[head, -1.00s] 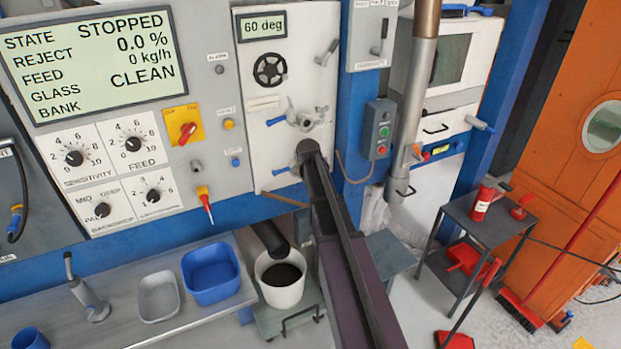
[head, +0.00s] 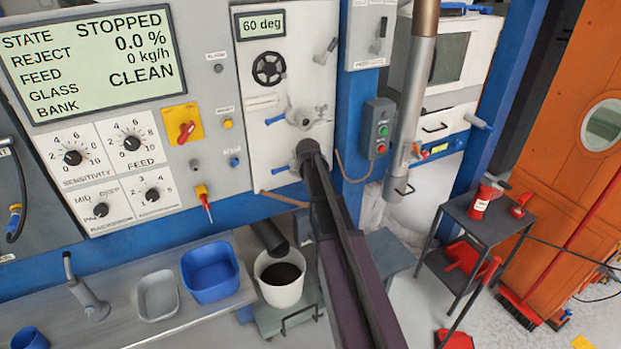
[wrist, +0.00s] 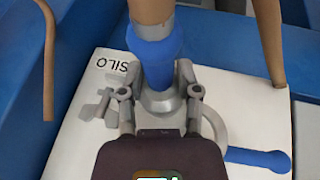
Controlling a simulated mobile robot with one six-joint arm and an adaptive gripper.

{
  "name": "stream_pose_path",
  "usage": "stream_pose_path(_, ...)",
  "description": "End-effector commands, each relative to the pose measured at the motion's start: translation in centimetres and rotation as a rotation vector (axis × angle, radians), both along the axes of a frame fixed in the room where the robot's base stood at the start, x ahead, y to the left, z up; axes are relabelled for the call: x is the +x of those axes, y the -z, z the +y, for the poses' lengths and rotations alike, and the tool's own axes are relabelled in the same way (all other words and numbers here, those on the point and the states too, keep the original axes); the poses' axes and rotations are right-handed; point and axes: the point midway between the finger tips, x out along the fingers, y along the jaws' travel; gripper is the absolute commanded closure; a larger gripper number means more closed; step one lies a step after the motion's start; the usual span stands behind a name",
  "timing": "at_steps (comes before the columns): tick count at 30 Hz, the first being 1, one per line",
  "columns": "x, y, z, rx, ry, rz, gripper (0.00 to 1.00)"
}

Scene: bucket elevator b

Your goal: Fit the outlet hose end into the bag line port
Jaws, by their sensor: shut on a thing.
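The outlet hose end is a blue cuff (wrist: 155,50) on a tan hose (wrist: 151,10), in the upper middle of the wrist view. My gripper (wrist: 159,93) is shut on it, one finger on each side. Below the cuff is a round grey collar (wrist: 160,104) in front of a white panel marked SILO (wrist: 75,125). I cannot tell whether the cuff sits in the collar or just in front of it. In the head view my arm reaches the white panel (head: 262,100) and hides the hose end. I cannot identify the bag line port.
A blue-handled lever (wrist: 258,158) lies right of the collar. Another tan hose (wrist: 270,40) hangs at the upper right. In the head view a white bucket (head: 281,292) stands below the panel, left of my arm. A blue post (head: 360,100) stands to the right.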

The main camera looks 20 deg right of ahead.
Motion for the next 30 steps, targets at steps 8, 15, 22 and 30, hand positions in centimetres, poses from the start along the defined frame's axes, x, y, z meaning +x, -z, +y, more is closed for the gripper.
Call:
stream_pose_path(8, -0.8, 0.0, 0.0, 0.0, 0.0, 0.0, 1.0)
stream_pose_path(15, -1.5, 0.0, 0.0, 0.0, 0.0, 0.0, 1.0)
stream_pose_path(22, -2.1, 0.0, -0.1, 0.0, 0.0, 0.0, 1.0)
stream_pose_path(30, -2.9, 0.0, -0.1, 0.0, 0.0, 0.0, 1.0)
